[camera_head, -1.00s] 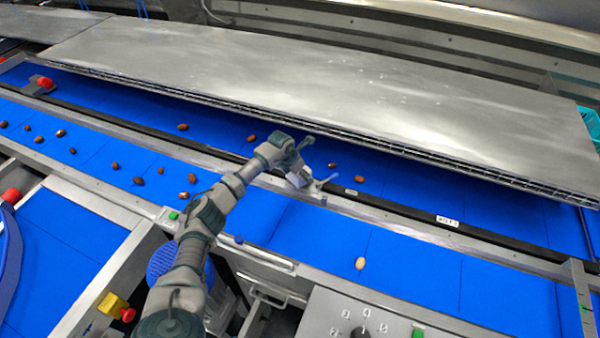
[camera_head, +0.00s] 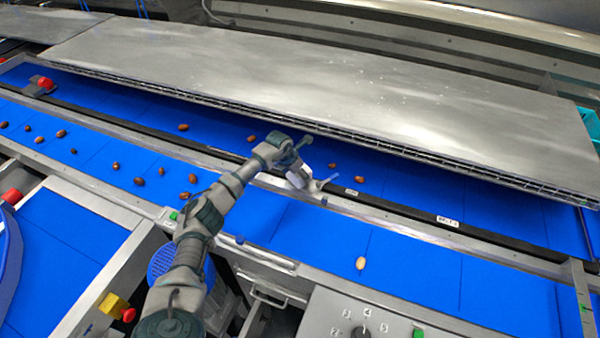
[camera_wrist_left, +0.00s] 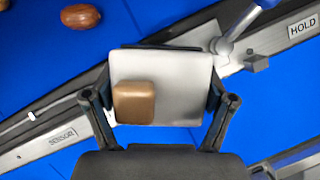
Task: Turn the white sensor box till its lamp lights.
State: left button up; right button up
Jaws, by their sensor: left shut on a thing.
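The white sensor box (camera_head: 298,178) sits on the metal rail between the two blue belts, beside a small bracket with a blue-tipped lever. In the left wrist view the box (camera_wrist_left: 185,75) shows a pale, square top with a brown-amber square patch (camera_wrist_left: 134,102) on it. The patch looks dull, with no visible glow; I cannot be sure it is the lamp. My left gripper (camera_head: 294,162) reaches down to the box from the left. Its fingers (camera_wrist_left: 160,92) are closed on two opposite sides of the box. My right gripper is not in view.
Several brown dates lie on the belts, one (camera_wrist_left: 81,16) close to the box. A pale oval item (camera_head: 360,263) lies on the near belt (camera_head: 410,270). A large steel cover (camera_head: 330,85) overhangs the far belt. A dial panel (camera_head: 340,315) stands at the front.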

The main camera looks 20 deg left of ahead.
pick_arm(q)
jog(key=shift+s+a+f+n+p, duration=0.2)
jog(key=shift+n+p, duration=0.15)
jog(key=shift+n, duration=0.35)
jog(key=shift+w+n+y+p, duration=0.1)
jog(key=shift+n+y+p, duration=0.25)
jog(key=shift+n+y, duration=0.4)
jog(key=shift+d+n, duration=0.1)
jog(key=shift+n, duration=0.65)
jog(key=shift+n+y, duration=0.25)
jog(key=shift+n, duration=0.25)
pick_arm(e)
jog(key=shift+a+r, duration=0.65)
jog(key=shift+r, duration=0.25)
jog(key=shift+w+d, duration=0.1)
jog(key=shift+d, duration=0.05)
pick_arm(q)
jog(key=o, duration=1)
jog(key=shift+r, duration=0.1)
